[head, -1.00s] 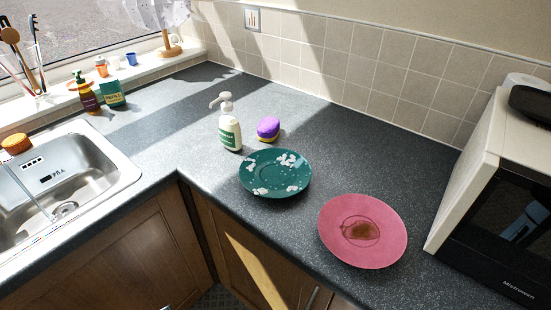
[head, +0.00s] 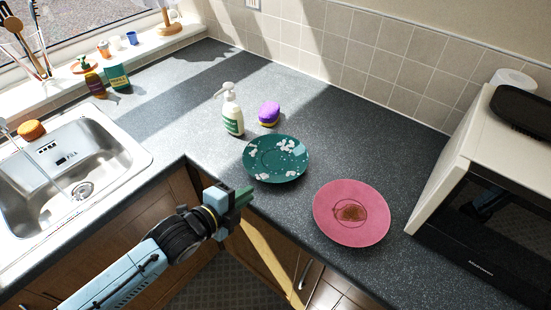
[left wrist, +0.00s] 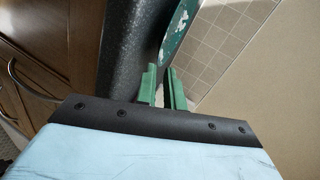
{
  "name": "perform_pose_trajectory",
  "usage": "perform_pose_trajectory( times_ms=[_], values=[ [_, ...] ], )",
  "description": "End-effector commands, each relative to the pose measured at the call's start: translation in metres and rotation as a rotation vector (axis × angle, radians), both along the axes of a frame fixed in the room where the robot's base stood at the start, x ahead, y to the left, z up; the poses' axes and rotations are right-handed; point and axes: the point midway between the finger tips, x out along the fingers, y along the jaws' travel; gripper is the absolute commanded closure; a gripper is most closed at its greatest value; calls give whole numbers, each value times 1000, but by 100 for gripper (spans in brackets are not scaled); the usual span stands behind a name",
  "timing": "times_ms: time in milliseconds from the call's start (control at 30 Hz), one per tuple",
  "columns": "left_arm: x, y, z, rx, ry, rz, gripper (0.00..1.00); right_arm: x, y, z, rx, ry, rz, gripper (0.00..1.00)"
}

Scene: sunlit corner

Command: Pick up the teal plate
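The teal plate (head: 262,168) with white patches lies on the dark worktop near its front edge, left of the pink plate. Part of its rim shows in the left wrist view (left wrist: 178,40). My left gripper (head: 245,195) is in front of the worktop edge, below and left of the teal plate in the head view, and apart from it. Its two green fingers (left wrist: 163,75) have a narrow gap between them with nothing held. My right gripper is not in view.
A pink plate (head: 335,225) with a brown stain lies to the right. A microwave (head: 485,220) is at the right, a sink (head: 80,170) at the left.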

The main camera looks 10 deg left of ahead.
Motion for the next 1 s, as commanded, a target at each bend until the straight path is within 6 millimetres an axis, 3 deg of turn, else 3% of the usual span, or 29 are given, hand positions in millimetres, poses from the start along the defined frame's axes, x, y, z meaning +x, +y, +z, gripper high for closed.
perform_pose_trajectory(
  times_ms=[100, 367, 700, 1000],
  values=[
    [16, -9, -7, -2, 0, 1, 90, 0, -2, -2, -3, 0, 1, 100],
    [29, -17, -14, -1, 2, 1, 90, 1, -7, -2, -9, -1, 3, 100],
    [63, -33, -31, -2, 1, 1, 90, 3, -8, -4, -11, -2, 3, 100],
    [67, -35, -33, -2, 1, 1, 90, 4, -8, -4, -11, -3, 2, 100]
  ],
)
